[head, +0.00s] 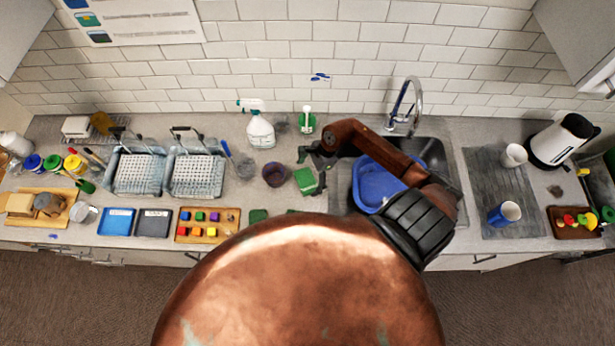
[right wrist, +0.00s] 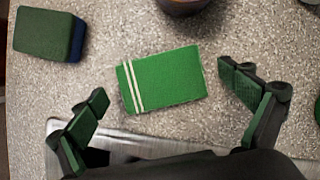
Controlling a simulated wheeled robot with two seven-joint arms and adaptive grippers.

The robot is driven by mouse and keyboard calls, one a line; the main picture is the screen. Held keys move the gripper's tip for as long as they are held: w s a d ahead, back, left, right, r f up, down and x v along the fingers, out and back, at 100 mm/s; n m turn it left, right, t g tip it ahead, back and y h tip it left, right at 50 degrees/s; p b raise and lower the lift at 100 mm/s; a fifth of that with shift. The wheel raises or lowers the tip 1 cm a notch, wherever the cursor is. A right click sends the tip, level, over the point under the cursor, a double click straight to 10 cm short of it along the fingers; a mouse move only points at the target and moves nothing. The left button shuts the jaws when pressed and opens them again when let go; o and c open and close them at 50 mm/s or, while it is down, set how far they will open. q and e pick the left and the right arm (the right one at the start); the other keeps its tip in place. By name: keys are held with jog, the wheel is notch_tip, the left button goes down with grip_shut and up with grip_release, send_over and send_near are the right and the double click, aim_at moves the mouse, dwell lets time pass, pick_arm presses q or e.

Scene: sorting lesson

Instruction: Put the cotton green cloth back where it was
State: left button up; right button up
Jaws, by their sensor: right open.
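The green cloth (head: 305,181) lies flat on the grey speckled counter, just left of the sink. In the right wrist view the cloth (right wrist: 162,80) is a bright green rectangle with two white stripes near its left end. My right gripper (head: 313,170) is open and empty above the cloth. In the right wrist view its two green-padded fingers stand wide apart, one to each side of the cloth and apart from it. My left gripper is not in view.
A dark cup (head: 274,175) stands left of the cloth. A dark green and blue sponge (right wrist: 48,36) lies nearby. A blue basin (head: 370,188) sits in the sink. Dish racks (head: 138,173) are farther left.

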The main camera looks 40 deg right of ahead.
jog(key=b+v, duration=0.3)
jog(key=v, duration=0.9)
jog(key=shift+b, duration=0.35)
